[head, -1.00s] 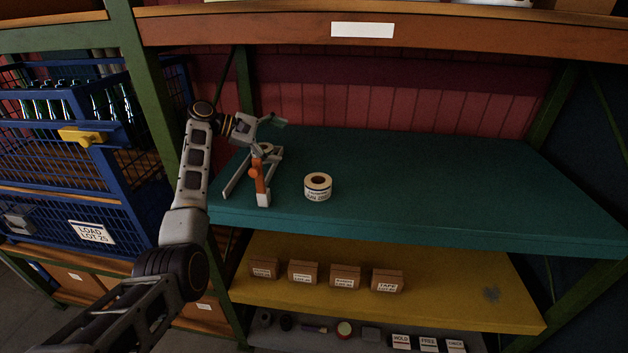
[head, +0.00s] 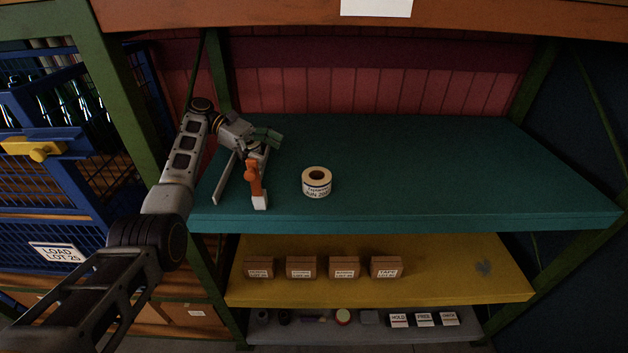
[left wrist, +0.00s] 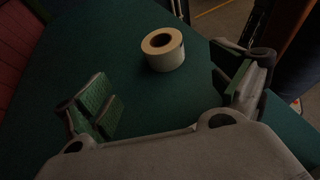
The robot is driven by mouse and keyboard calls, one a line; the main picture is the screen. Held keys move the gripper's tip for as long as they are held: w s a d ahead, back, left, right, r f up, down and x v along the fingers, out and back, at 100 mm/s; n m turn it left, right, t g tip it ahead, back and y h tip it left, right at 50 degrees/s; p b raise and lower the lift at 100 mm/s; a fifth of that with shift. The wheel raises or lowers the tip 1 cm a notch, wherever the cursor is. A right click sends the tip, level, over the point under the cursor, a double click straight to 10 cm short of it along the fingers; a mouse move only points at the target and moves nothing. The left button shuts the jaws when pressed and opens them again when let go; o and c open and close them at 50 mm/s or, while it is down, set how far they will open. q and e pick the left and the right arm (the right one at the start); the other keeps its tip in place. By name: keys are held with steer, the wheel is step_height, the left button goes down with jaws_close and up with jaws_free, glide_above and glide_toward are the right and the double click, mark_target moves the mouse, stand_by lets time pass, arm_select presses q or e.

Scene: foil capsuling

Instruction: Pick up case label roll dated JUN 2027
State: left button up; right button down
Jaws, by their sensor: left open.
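The case label roll (head: 317,188) stands on its flat side on the teal shelf, with printing on its front that looks like JUN and a year, too small to read surely. In the left wrist view the roll (left wrist: 164,57) is cream-white with a dark core hole, ahead of the fingers and apart from them. My left gripper (head: 268,152) is open and empty, to the left of the roll in the head view. Its two green-padded fingers are spread wide in the left wrist view (left wrist: 165,98). My right gripper is not in view.
The shelf to the right is clear. Several brown boxes (head: 301,268) sit on the yellow shelf (head: 450,275) below. A blue wire cage (head: 50,190) stands at left.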

mark_target(306, 173)
arm_select(q)
steer(key=shift+s+d+r, duration=0.1)
steer(key=shift+s+d, duration=0.05)
steer(key=shift+d, duration=0.05)
steer(key=shift+d+f, duration=0.3)
steer(key=shift+d, duration=0.1)
steer(key=shift+p+x, duration=0.95)
steer(key=shift+x, duration=2.85)
steer(key=shift+s, duration=0.1)
steer(key=shift+s+p+x, duration=0.2)
steer(key=shift+p+x, duration=0.6)
steer(key=shift+x, duration=1.7)
steer(key=c, duration=1.2)
